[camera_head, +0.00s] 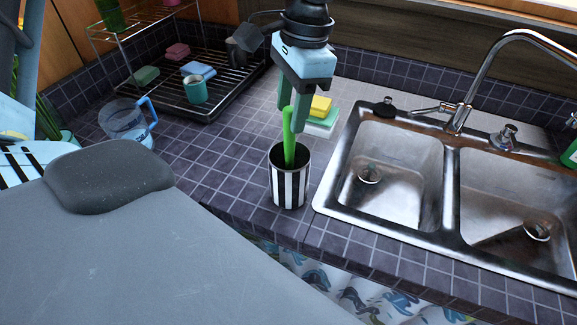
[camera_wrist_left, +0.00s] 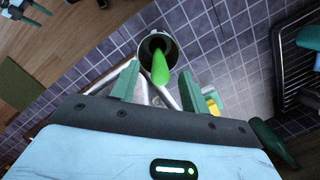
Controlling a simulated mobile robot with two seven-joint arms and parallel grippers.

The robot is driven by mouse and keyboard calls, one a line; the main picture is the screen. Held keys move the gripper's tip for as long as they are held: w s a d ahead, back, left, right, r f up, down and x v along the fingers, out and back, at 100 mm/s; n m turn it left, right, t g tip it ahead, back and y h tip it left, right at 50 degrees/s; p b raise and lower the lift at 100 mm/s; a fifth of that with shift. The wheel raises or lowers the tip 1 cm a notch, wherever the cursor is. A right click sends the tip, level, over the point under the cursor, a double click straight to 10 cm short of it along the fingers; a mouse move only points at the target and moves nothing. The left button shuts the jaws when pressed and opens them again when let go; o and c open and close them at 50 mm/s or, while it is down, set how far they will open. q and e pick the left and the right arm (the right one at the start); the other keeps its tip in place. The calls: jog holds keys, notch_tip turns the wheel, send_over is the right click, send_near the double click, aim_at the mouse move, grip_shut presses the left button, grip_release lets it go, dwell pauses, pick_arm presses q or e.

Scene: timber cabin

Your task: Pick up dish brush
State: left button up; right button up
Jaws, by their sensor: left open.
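The dish brush (camera_head: 289,136) shows as a bright green handle standing up, slightly tilted, in a black-and-white striped cup (camera_head: 288,186) on the tiled counter. Its lower part is hidden inside the cup. My left gripper (camera_head: 292,120) points down from above, its green fingers open around or right beside the top of the handle. In the left wrist view the brush handle (camera_wrist_left: 160,68) rises from the dark cup mouth (camera_wrist_left: 155,46) toward the camera, between the two open fingers of my left gripper (camera_wrist_left: 158,85).
A double steel sink (camera_head: 450,190) with a faucet (camera_head: 480,80) lies right of the cup. Yellow and green sponges (camera_head: 320,108) lie behind the gripper. A dish rack (camera_head: 215,85) and a clear jug (camera_head: 128,124) stand left. Counter between jug and cup is clear.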

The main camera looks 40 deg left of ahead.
aim_at(289, 157)
pick_arm(q)
jog(key=shift+s+a+f, duration=0.1)
jog(key=shift+s+f, duration=0.05)
jog(key=shift+f, duration=0.7)
jog(key=shift+s+a+f, duration=0.1)
jog(key=shift+f, duration=0.7)
grip_shut()
